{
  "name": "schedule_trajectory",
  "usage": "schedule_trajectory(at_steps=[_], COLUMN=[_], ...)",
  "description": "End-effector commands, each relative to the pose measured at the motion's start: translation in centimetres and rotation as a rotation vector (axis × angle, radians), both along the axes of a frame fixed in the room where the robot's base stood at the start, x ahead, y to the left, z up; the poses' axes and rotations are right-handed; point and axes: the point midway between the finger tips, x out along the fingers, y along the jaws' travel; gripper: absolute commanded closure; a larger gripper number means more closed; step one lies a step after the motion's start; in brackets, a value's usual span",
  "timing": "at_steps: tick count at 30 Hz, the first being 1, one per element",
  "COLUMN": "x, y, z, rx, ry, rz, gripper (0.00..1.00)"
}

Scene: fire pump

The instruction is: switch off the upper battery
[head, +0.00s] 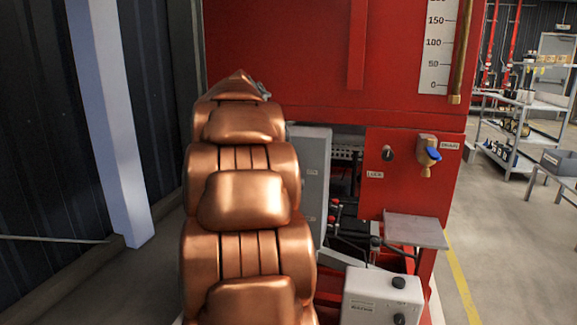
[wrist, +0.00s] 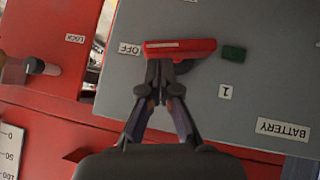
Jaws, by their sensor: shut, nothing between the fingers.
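In the wrist view a grey panel (wrist: 270,80) bears a label reading BATTERY (wrist: 283,129) and a label "1" (wrist: 225,92), both upside down. A red switch handle (wrist: 185,46) lies across it, its left end close to the OFF label (wrist: 129,49). A dark round part shows under the handle. A green block (wrist: 233,53) sits just right of the handle, apart from it. My gripper (wrist: 166,72) is shut and empty, its tips at the handle's lower edge; I cannot tell whether they touch. In the head view my copper arm hides the gripper and the switch.
A red panel with a LOCK label (wrist: 75,39) and a knob (wrist: 40,67) is left of the grey panel. In the head view, a grey box (head: 312,175) stands right of my arm, a white box (head: 380,296) lower right, and a blue-handled tap (head: 428,155) on the red cabinet.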

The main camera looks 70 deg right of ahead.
Motion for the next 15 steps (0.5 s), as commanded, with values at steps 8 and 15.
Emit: schedule_trajectory(at_steps=[8, 15], x=[0.1, 0.0], y=[0.0, 0.0], z=[1.2, 1.3], rx=[-0.002, 0.0], ry=[-0.001, 0.001], rz=[0.001, 0.001], gripper=[1.0, 1.0])
